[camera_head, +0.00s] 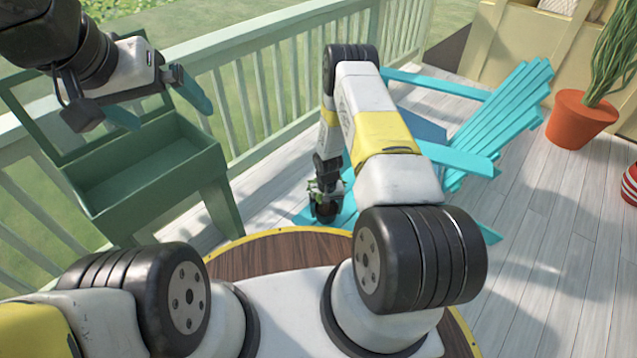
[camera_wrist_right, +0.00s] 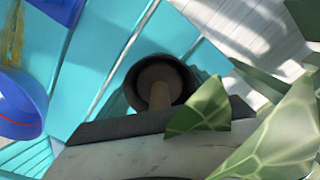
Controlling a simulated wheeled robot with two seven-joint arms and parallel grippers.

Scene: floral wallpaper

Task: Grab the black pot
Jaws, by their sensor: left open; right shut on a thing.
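The black pot (camera_head: 326,213) is at my right gripper (camera_head: 325,192), low over the turquoise chair's front part. Green leaf-like pieces show around it. In the right wrist view the pot (camera_wrist_right: 137,88) is a dark round shape with a brown stem in it, and patterned green leaves (camera_wrist_right: 205,108) partly cover the view. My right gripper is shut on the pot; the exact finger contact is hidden. My left gripper (camera_head: 160,105) is open and empty, its teal fingers apart above the green planter box at the left.
The green planter box (camera_head: 140,175) stands by the railing (camera_head: 270,85). The turquoise chair (camera_head: 500,115) stands right of my right arm. An orange pot with a plant (camera_head: 580,118) is at the far right. A blue object (camera_wrist_right: 20,108) shows in the wrist view.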

